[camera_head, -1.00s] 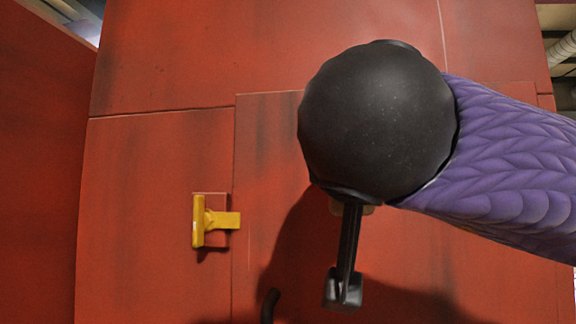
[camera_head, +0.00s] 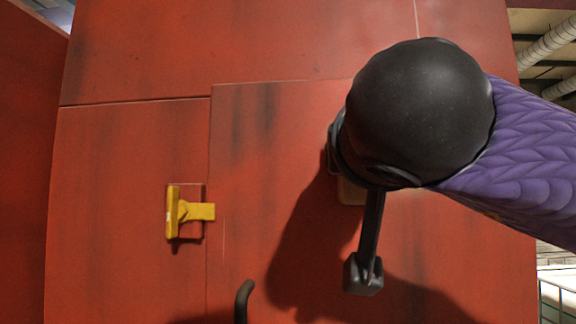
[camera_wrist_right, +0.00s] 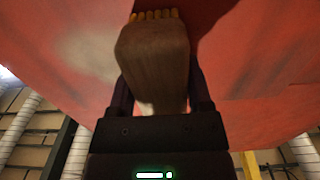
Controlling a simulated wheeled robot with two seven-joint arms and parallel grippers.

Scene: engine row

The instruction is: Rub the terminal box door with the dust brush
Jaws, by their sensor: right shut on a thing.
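The terminal box door is the large red panel (camera_head: 265,200), closed, with seams along its left and top edges. My right gripper (camera_wrist_right: 158,95) is shut on the dust brush. The brush's brown wooden block (camera_wrist_right: 155,60) sits between the fingers, with yellowish bristles (camera_wrist_right: 155,15) at its far end, at or very near the red surface. Contact is hard to tell. In the head view my black wrist hides most of the gripper; only a tan bit of the brush (camera_head: 350,192) shows below it. My left gripper is not in view.
A yellow latch (camera_head: 188,211) sits across the door's left seam. A black handle (camera_head: 243,300) sticks out low on the door. A pale patch (camera_wrist_right: 90,50) shows on the red surface in the wrist view. Another red wall (camera_head: 25,170) stands at the left.

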